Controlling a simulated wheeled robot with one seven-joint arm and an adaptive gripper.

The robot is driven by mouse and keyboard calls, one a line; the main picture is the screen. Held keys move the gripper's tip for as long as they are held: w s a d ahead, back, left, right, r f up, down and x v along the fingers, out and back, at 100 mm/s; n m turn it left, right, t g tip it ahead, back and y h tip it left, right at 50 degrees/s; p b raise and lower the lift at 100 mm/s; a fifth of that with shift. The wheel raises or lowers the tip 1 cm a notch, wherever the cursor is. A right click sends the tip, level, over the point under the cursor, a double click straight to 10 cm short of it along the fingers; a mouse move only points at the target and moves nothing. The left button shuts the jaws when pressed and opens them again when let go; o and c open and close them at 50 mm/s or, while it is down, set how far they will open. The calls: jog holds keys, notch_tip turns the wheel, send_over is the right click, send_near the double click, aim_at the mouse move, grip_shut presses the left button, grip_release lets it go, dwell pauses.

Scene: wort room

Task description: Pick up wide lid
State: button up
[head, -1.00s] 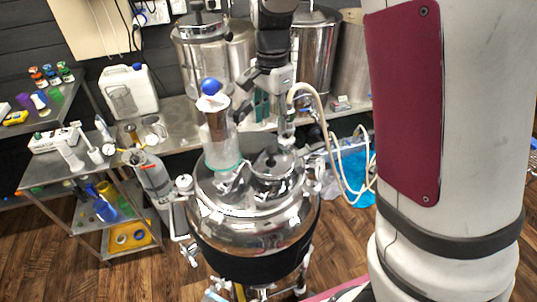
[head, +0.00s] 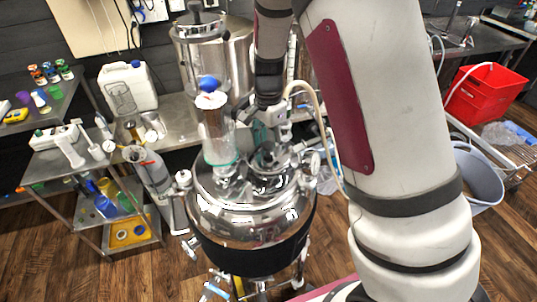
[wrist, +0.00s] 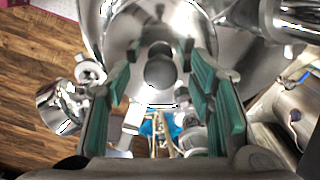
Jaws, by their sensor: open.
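A round shiny steel lid with a dark knob, likely the wide lid, shows between my fingers in the wrist view (wrist: 131,34). In the head view it sits on top of the steel kettle (head: 215,212), partly hidden by my gripper (head: 265,138). My gripper is open above the lid, with its green-padded fingers (wrist: 158,85) on either side of the knob. I see no clear contact with it.
A clear cylinder with a blue cap (head: 214,130) stands on the kettle just left of my gripper. A pale hose (head: 318,105) and a gauge (head: 314,162) are close on the right. A steel bench (head: 182,122) runs behind.

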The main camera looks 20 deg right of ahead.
grip_shut()
